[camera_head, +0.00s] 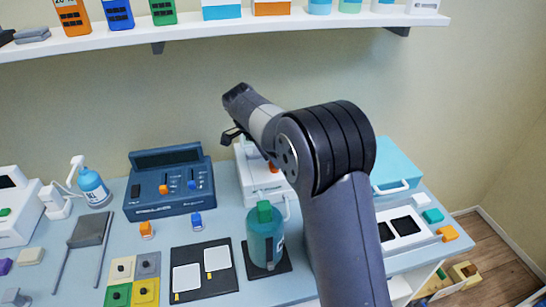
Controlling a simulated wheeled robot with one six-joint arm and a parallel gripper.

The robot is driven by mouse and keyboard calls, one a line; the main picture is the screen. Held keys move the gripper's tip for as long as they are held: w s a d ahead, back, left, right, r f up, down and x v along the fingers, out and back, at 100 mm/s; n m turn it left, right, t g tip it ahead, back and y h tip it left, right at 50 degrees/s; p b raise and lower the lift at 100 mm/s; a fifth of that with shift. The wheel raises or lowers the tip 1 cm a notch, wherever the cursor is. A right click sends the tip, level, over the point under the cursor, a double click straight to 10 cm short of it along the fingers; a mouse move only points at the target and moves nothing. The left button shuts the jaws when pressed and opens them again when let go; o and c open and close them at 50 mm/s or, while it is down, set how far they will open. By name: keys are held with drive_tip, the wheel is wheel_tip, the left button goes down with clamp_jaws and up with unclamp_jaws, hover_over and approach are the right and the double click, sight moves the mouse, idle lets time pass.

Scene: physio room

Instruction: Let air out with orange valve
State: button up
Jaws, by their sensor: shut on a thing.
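The orange valve is not clear to me. A small orange knob (163,189) sits on the front of the dark blue device (172,202), left of a blue knob (192,185). A small orange piece on a grey base (147,230) stands on the table in front of that device, left of a similar blue piece (196,219). More orange shows on a white device (248,170) partly behind my arm. My gripper (232,134) shows only as a dark part below the arm's far end, above the table's back. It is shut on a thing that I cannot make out.
A teal bottle with a green cap (264,238) stands on a dark pad close left of my arm. A black board (205,268) with white cards and coloured tiles (133,280) lie at the front. A blue pump bottle (93,186) stands left. A loaded shelf (230,29) hangs above.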

idle(0.3)
drive_tip(key=o, duration=0.7)
drive_tip(key=shift+c, duration=0.2)
drive_tip(key=v, duration=1.1)
drive_tip(key=shift+f, duration=0.1)
drive_tip(key=x, duration=1.1)
